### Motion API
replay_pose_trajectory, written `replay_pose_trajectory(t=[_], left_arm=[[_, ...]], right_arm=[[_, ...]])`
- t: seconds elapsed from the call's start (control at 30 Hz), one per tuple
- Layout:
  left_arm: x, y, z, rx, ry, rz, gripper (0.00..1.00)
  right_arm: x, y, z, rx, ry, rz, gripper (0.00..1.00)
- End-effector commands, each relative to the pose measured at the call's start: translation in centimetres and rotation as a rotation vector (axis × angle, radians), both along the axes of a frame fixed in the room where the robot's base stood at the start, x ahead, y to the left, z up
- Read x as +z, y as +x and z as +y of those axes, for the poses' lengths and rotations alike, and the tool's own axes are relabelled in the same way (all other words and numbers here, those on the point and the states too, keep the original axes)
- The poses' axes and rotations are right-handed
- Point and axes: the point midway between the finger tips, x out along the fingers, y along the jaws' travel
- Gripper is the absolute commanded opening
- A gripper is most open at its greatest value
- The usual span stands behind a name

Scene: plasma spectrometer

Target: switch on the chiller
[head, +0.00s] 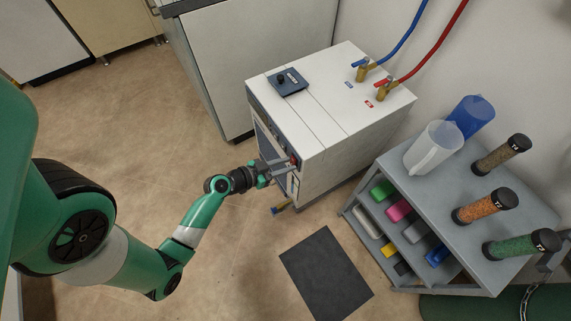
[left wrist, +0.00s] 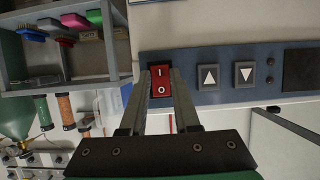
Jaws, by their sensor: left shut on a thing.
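The chiller (head: 325,115) is a white box cabinet with a dark control strip along the top of its front. Its red rocker switch (left wrist: 160,82), marked I and O, sits in that strip in the left wrist view; a bit of red also shows in the head view (head: 294,160). My left gripper (head: 284,164) is at the chiller's front, at the switch. In the left wrist view its two fingers stand on either side of the switch and are shut on it. Which side of the rocker is pressed in, I cannot tell. My right gripper is not in view.
Up and down arrow buttons (left wrist: 226,76) sit right of the switch. Blue (head: 400,40) and red (head: 432,50) hoses join valves on the chiller's top. A grey cart (head: 468,240) with jugs and cylinders stands to the right. A dark mat (head: 326,275) lies on open floor.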

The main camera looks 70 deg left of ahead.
Motion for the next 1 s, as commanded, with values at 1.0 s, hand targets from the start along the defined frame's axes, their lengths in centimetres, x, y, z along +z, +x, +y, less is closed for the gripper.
replay_pose_trajectory(t=[1.0], left_arm=[[-0.76, 0.02, -0.03, -0.001, 0.054, -0.255, 0.00]], right_arm=[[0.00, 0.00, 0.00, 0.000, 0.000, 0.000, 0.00]])
